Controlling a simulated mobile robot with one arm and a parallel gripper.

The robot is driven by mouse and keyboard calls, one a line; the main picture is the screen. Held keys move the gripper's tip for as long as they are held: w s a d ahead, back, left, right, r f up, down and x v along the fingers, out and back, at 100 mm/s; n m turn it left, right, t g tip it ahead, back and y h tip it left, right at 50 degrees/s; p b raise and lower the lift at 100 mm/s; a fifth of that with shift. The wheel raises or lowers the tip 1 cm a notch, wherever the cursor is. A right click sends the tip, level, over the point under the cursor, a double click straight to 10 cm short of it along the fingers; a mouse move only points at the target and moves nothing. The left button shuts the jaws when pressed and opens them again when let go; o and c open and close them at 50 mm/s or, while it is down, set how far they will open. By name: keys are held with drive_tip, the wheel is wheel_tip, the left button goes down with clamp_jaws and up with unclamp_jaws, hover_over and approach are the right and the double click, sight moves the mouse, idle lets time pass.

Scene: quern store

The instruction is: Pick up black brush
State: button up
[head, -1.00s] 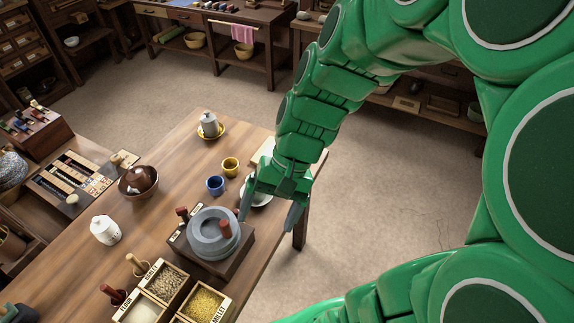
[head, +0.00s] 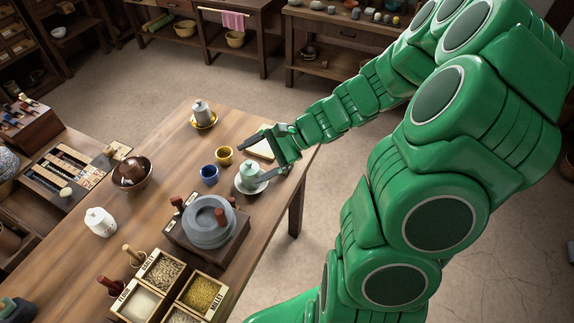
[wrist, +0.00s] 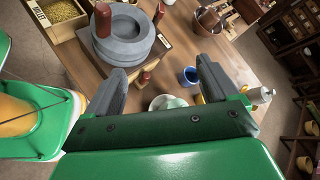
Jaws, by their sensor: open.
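I cannot pick out a black brush for certain.
The stone quern (head: 208,222), blue cup (head: 209,174) and yellow cup (head: 224,156) stand near my gripper. A white jar (head: 100,222), brown bowl (head: 132,172) and grain boxes (head: 180,290) are further left and nearer. Bare tabletop (head: 155,215) lies between jar and quern.

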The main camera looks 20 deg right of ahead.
drive_tip(key=w+d+f+m+t+h, duration=0.1)
drive_tip(key=w+d+f+m+t, duration=0.25)
drive_tip(key=d+f+m, duration=0.45)
drive_tip(key=w+d+f+m+t+h, duration=0.1)
drive_tip(key=w+d+f+m+t, duration=0.25)
drive_tip(key=d+f+m, duration=0.4)
drive_tip(key=shift+n+t, duration=0.4)
drive_tip(key=shift+n, duration=0.25)
drive_tip(key=shift+w+a+f, duration=0.5)
drive_tip(key=shift+w+f, duration=0.25)
drive_tip(key=shift+w, duration=0.1)
drive_tip(key=shift+w+a+f, duration=0.55)
drive_tip(key=shift+w+f, duration=0.25)
drive_tip(key=shift+w, duration=0.05)
drive_tip(key=shift+w+a+f, duration=0.5)
drive_tip(key=shift+w+f, duration=0.25)
drive_tip(key=shift+w, duration=0.1)
drive_tip(key=c, duration=1.1)
drive_tip(key=shift+o, duration=0.2)
drive_tip(key=shift+r, duration=0.1)
